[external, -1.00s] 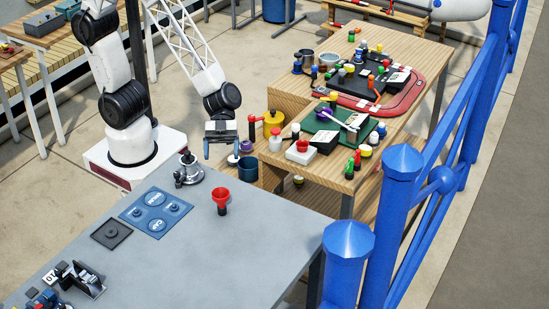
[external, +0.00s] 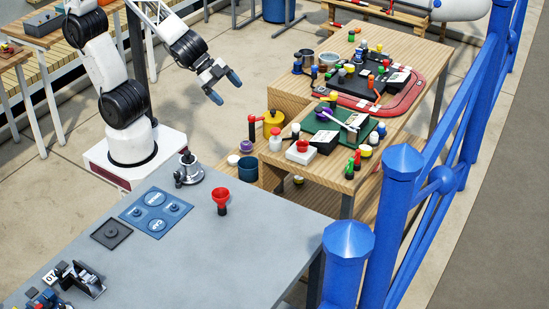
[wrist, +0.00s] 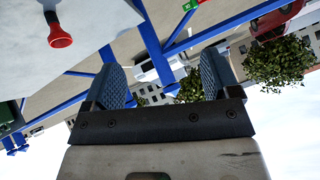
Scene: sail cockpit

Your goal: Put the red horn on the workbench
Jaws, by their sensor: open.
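The red horn (external: 221,199) stands on the grey-topped workbench (external: 215,255), near its far right edge, with its wide red mouth up and a dark lower part. In the wrist view the red horn (wrist: 60,40) shows at the upper left against the grey top, apart from the fingers. My gripper (external: 225,100) is open and empty, raised in the air beyond the workbench, clear of the horn. Its two blue fingers also frame an empty gap in the wrist view (wrist: 162,78).
A blue panel (external: 156,213), a metal fitting (external: 190,172) and a dark square plate (external: 111,234) are on the grey top. A wooden table (external: 335,170) crowded with small items stands right. A blue railing (external: 375,215) runs along the right front.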

